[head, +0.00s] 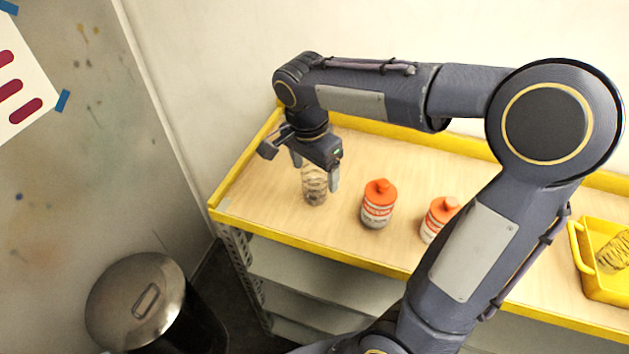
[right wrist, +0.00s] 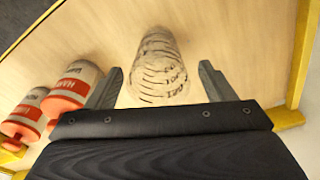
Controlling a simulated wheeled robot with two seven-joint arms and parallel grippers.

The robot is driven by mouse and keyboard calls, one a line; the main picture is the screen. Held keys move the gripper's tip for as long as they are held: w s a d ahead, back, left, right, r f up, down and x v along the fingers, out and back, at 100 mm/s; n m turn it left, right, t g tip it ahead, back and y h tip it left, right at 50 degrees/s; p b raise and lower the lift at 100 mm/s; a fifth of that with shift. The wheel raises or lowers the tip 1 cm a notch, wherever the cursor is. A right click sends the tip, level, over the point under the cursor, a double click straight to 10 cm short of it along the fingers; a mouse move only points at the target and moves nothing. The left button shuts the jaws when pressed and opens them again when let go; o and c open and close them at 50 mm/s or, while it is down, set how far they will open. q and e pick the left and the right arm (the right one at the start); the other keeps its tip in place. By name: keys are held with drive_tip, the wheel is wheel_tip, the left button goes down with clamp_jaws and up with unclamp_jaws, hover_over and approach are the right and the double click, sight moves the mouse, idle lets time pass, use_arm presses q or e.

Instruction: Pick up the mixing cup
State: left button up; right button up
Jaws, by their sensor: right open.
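The mixing cup (head: 314,186) is clear with dark printed markings and stands on the wooden shelf top near its left end. It also shows in the right wrist view (right wrist: 158,68), between and ahead of the two fingers. My right gripper (head: 316,172) is open and points down over the cup, with a finger on either side. In the right wrist view the gripper (right wrist: 160,85) shows a gap between each finger and the cup. The gripper partly hides the cup's top in the head view. My left gripper is not in view.
Two orange-capped bottles, one nearer (head: 377,204) and one farther right (head: 438,218), stand right of the cup. A yellow bin (head: 590,262) sits at the far right. The bench has a raised yellow rim (head: 300,246). A lidded trash can (head: 140,300) stands on the floor.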

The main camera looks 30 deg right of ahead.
drive_tip(key=shift+d+f, duration=0.15)
drive_tip(key=shift+f, duration=0.6)
drive_tip(key=c, duration=1)
drive_tip(key=shift+r, duration=0.1)
drive_tip(key=shift+c, duration=0.2)
